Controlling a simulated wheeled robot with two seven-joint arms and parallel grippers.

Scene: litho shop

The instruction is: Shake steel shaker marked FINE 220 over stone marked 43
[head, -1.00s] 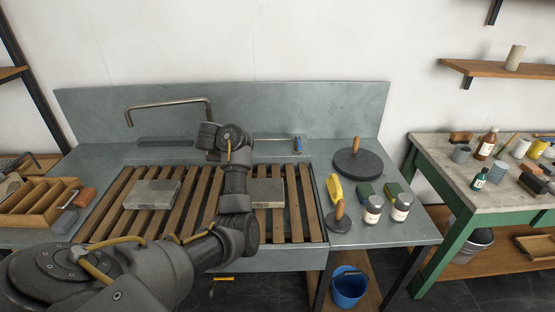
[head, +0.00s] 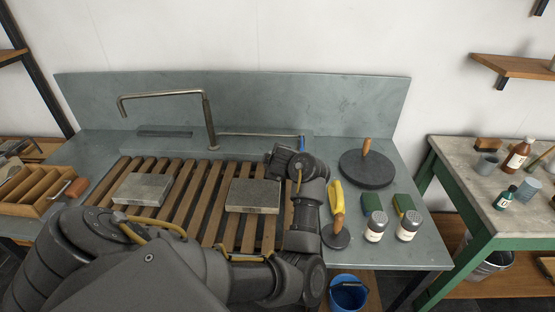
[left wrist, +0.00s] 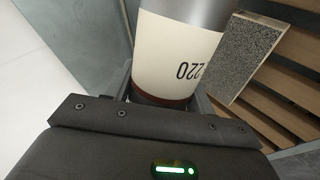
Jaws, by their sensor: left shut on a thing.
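My left gripper (head: 280,155) is over the right side of the slatted rack, right of and beyond the right stone. In the left wrist view it is shut on a steel shaker (left wrist: 182,55) with a cream label; "220" reads upside down and the rest is turned away. The head view hides this shaker behind my gripper. A grey stone (head: 253,196) lies on the slats, and a speckled stone (left wrist: 245,55) shows beside the shaker in the left wrist view. Another stone (head: 143,189) lies further left. I can read no stone markings. My right gripper is out of view.
Two other shakers (head: 376,227) (head: 408,226) stand on the counter at right, by a yellow item (head: 335,195), green blocks and a round dark disc (head: 366,170) with wooden handle. A bent tap (head: 210,120) rises behind the rack. A blue bucket (head: 348,292) stands below.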

